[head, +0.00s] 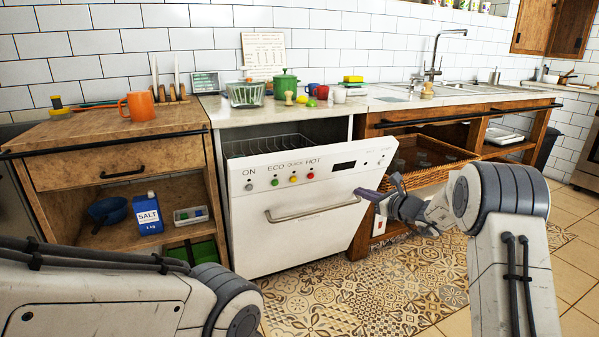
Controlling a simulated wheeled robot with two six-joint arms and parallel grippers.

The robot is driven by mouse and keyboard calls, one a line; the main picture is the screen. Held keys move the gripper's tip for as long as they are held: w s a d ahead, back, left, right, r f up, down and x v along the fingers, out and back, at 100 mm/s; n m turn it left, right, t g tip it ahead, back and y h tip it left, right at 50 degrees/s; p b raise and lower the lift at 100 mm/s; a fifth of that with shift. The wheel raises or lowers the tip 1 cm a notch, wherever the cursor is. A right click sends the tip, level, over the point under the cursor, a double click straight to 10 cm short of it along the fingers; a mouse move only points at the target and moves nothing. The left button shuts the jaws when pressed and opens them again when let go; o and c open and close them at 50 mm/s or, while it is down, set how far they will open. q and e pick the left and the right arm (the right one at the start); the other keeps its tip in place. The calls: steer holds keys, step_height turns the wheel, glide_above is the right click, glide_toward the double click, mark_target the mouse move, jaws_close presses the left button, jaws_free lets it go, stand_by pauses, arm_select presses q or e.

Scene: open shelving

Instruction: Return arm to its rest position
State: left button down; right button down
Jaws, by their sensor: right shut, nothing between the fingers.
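My right gripper (372,193) is shut and empty. It shows beside the right edge of the white dishwasher door (300,235), near the right end of its handle; I cannot tell whether it touches the door. My right arm (500,235) comes in from the lower right, bent at the elbow. My left arm (110,300) crosses the lower left corner, and its gripper is out of view. The dishwasher door is tilted partly open, with a wire rack (265,146) showing above its top edge.
A wooden cabinet (120,160) stands left, with a blue salt box (148,214) on its open shelf. A wicker basket (432,180) sits under the sink counter on the right. A green pot (286,84) and mugs stand on the counter. The patterned floor (350,290) in front is clear.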

steer(key=s+a+f+n+g, duration=0.3)
steer(key=s+n, duration=0.1)
steer(key=s, duration=0.2)
steer(key=s+a+f+n+g+h, duration=0.1)
steer(key=s+a+f+n+g, duration=0.1)
steer(key=s+n+g, duration=0.3)
steer(key=s+a+f+n+g, duration=0.1)
steer(key=s+a+f+n, duration=0.2)
steer(key=s, duration=0.5)
steer(key=s+d+f+n+g+h, duration=0.1)
steer(key=s+d+f+n+h, duration=0.15)
steer(key=s+n, duration=0.65)
steer(key=s+d+f+n+g+h, duration=0.1)
steer(key=s+d+n+h, duration=0.3)
steer(key=s+n, duration=0.45)
steer(key=s+a+r+n+g, duration=0.1)
steer(key=s+a+r+n, duration=0.25)
steer(key=s+a, duration=0.4)
steer(key=s+a+r+n+g, duration=0.2)
steer(key=s+a+r+n, duration=0.15)
steer(key=s+a, duration=0.4)
step_height(320, 180, up, 38)
steer(key=d+m+p, duration=0.1)
steer(key=p, duration=3.7)
steer(key=shift+s+p, duration=0.35)
steer(key=shift+p, duration=0.05)
steer(key=shift+d+y, duration=0.1)
steer(key=shift+y, duration=0.15)
